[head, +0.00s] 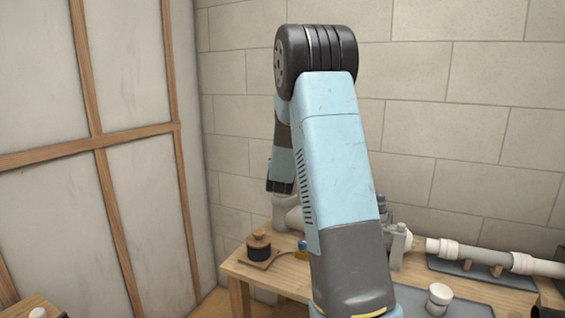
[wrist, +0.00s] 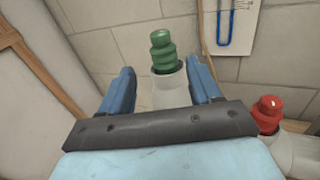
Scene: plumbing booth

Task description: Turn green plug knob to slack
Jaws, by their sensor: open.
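The green plug knob (wrist: 163,52) shows in the wrist view. It is ribbed and sits on the end of a pale pipe piece (wrist: 170,88). My gripper (wrist: 165,77) is open, with one blue finger to the left and one to the right of the pipe piece. The green knob lies beyond the fingertips and slightly above them in the picture; I cannot tell whether the fingers touch anything. In the head view my arm hides the green knob and the gripper.
A red knob (wrist: 267,112) on another pale pipe stands at the right in the wrist view. A blue U-shaped item (wrist: 226,28) hangs on a white card at the wall. In the head view a wooden bench (head: 262,277) holds a dark round pot (head: 259,247) and a white pipe (head: 478,256).

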